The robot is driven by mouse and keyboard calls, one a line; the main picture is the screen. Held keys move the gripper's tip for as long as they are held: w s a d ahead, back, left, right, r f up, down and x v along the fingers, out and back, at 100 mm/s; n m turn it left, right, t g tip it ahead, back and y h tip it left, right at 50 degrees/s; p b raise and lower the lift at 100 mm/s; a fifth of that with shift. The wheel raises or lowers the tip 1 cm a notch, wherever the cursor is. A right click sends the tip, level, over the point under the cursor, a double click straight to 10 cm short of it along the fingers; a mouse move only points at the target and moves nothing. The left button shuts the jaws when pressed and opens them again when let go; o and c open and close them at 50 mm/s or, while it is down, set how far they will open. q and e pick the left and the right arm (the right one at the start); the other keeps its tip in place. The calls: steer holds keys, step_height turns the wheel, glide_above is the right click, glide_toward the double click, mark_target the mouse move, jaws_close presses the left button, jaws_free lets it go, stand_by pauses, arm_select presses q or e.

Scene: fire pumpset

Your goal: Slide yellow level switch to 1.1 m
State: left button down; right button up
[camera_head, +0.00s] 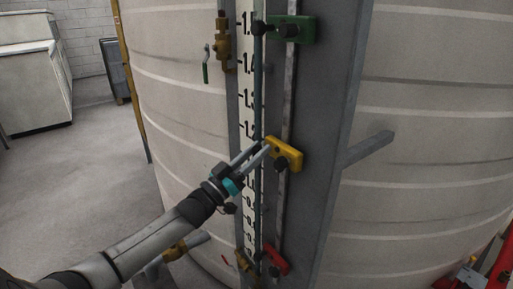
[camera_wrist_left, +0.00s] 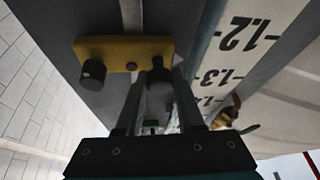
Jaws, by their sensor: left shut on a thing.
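The yellow level switch (camera_head: 288,155) sits on the vertical rail beside the white level scale (camera_head: 247,100), just below the 1.2 mark in the head view. It also shows in the wrist view (camera_wrist_left: 120,48), with a black knob at its left end. My left gripper (camera_head: 262,149) reaches it from the lower left. In the wrist view its fingers (camera_wrist_left: 158,78) are shut on a dark knob at the switch's other end. The fingers hide part of the scale below 1.2 in the head view. My right gripper is not in view.
A green switch (camera_head: 292,29) is higher on the rail and a red switch (camera_head: 276,259) is near the bottom. A brass valve (camera_head: 222,45) is left of the scale. A grey bracket (camera_head: 368,150) juts right. The large tank (camera_head: 430,70) stands behind.

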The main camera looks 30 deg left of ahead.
arm_select(q)
step_height(320, 180, down, 12)
steer(key=b, duration=0.7)
steer(key=shift+b, duration=0.4)
steer(key=c, duration=0.5)
jaws_free()
steer(key=shift+c, duration=0.2)
steer(key=v, duration=1.5)
steer(key=shift+s+a, duration=0.1)
steer(key=shift+s, duration=0.05)
